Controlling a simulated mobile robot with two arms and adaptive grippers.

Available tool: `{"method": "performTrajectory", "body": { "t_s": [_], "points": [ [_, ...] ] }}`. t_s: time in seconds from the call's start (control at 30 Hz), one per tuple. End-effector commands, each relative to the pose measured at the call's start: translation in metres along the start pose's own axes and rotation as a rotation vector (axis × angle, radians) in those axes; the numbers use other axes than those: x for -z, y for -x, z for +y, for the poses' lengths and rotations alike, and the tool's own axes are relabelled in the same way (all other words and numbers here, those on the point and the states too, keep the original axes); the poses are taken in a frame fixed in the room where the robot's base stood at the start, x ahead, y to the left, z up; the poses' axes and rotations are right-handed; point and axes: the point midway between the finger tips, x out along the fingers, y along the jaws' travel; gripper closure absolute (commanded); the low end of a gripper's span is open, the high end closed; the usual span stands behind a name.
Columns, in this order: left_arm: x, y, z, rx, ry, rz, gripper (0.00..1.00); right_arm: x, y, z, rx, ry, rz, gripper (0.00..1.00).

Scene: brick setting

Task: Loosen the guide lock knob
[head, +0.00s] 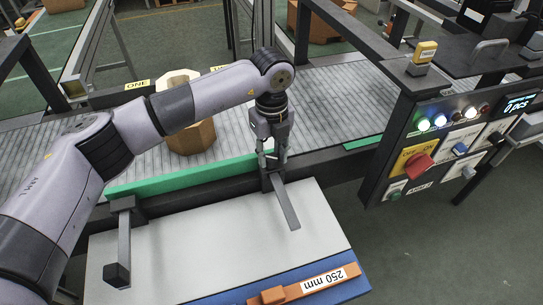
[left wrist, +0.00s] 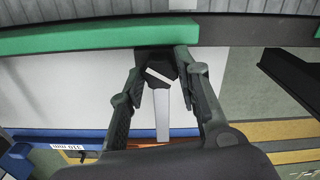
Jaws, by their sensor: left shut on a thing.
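The guide lock knob (left wrist: 161,72) is dark with a white line across its face, seen in the left wrist view. My left gripper (left wrist: 161,56) is shut on it, one finger at each side. In the head view my left gripper (head: 271,160) points down at the guide's right bracket and mostly hides the knob. A grey bar (head: 286,205) runs from there toward the front over the pale plate. The green guide rail (head: 180,177) lies along the conveyor's near edge, and it also crosses the top of the left wrist view (left wrist: 90,39). My right gripper is not in view.
A second guide bracket (head: 124,225) stands at the left. A brown many-sided box (head: 190,138) is on the conveyor (head: 340,92) behind my left arm. A control panel (head: 450,145) with a red switch stands right. An orange piece marked 250 mm (head: 305,285) lies in front.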

Motion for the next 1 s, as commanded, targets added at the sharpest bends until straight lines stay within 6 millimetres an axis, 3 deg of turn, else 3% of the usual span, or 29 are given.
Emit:
{"method": "performTrajectory", "body": {
  "t_s": [0.5,1.0],
  "points": [
    [-0.001,0.0,0.0,0.003,0.41,-0.002,0.97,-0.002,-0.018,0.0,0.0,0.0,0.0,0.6],
    [-0.001,0.001,-0.001,0.003,0.536,-0.002,0.97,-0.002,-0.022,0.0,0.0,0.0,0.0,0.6]
  ]
}}
